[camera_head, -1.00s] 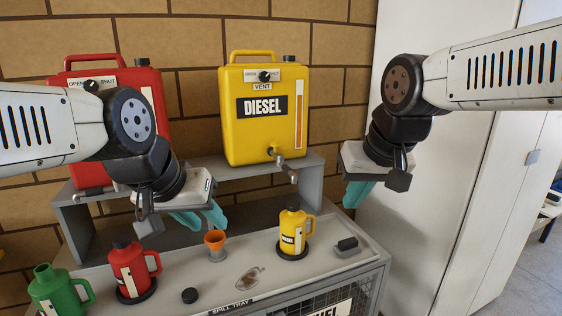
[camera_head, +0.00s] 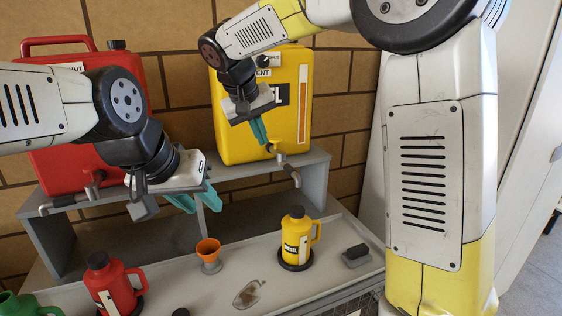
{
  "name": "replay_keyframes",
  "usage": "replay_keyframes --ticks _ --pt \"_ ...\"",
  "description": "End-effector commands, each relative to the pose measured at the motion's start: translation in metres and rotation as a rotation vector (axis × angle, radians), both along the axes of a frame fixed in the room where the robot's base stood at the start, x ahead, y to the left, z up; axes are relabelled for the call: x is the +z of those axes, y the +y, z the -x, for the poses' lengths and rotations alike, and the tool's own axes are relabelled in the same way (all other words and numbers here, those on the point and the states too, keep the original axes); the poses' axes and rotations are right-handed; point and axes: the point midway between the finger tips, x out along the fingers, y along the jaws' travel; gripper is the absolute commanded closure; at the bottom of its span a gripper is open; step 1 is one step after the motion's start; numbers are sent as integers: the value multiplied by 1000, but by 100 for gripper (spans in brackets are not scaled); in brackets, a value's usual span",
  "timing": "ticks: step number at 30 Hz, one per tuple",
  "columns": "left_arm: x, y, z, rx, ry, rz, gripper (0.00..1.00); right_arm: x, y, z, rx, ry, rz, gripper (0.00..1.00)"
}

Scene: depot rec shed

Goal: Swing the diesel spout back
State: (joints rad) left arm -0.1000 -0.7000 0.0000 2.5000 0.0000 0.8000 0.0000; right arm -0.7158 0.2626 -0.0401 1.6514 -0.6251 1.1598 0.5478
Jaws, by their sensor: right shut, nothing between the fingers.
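The yellow diesel can (camera_head: 283,78) stands on the grey shelf by the brick wall. Its tap (camera_head: 279,155) is low on the front, and the metal spout (camera_head: 291,171) reaches forward and right over the shelf edge, its end bent down. My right gripper (camera_head: 260,137) is shut and empty, in front of the can, its fingertips just left of the tap. I cannot tell whether they touch it. My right forearm hides part of the can's top, label and vent plate. My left gripper (camera_head: 198,204) is open and empty, in front of the shelf, left of the spout.
The yellow bottle (camera_head: 296,240) stands on the tray (camera_head: 215,293) below and in front of the spout. An orange funnel cup (camera_head: 208,254), a stain (camera_head: 247,294), a dark block (camera_head: 355,255) and a red bottle (camera_head: 113,288) are nearby. A red can (camera_head: 70,130) stands left.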

Motion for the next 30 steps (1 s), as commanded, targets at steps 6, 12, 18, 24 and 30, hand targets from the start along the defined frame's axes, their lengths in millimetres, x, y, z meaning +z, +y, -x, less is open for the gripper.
replay_keyframes --ticks 6,12,18,24,30 --pt "0 0 0 0 0 0 64 0 -1 0 -1 1 -1 100" --pt "0 0 0 0 0 0 64 -10 -3 -4 -1 3 1 100" --pt "0 0 0 0 0 0 64 -42 -11 -20 -2 5 1 100" --pt "0 0 0 0 0 0 64 -80 -20 -39 -2 5 2 100" --pt "0 0 0 0 0 0 64 -98 -42 -51 -4 2 -1 100"
